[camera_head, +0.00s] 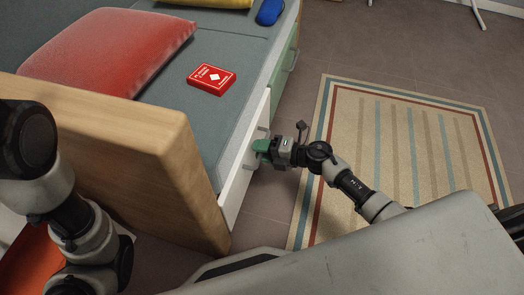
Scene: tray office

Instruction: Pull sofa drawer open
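The sofa (150,112) has a grey seat and a wooden armrest, with drawer fronts along its right side. The near white drawer front (237,196) appears flush with the sofa side. Its pale handle (248,166) is partly hidden by my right gripper (261,148). My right gripper has green fingertips and is at the handle. I cannot tell whether its fingers are closed around the handle. A green drawer front (284,72) with its own handle is farther back. My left arm is at the lower left, and its gripper is out of view.
A red box (212,79), a red cushion (110,48), a blue item (271,11) and a yellow cushion (212,2) lie on the sofa. A striped rug (400,150) covers the floor to the right. The floor beside the drawer looks clear apart from my arm.

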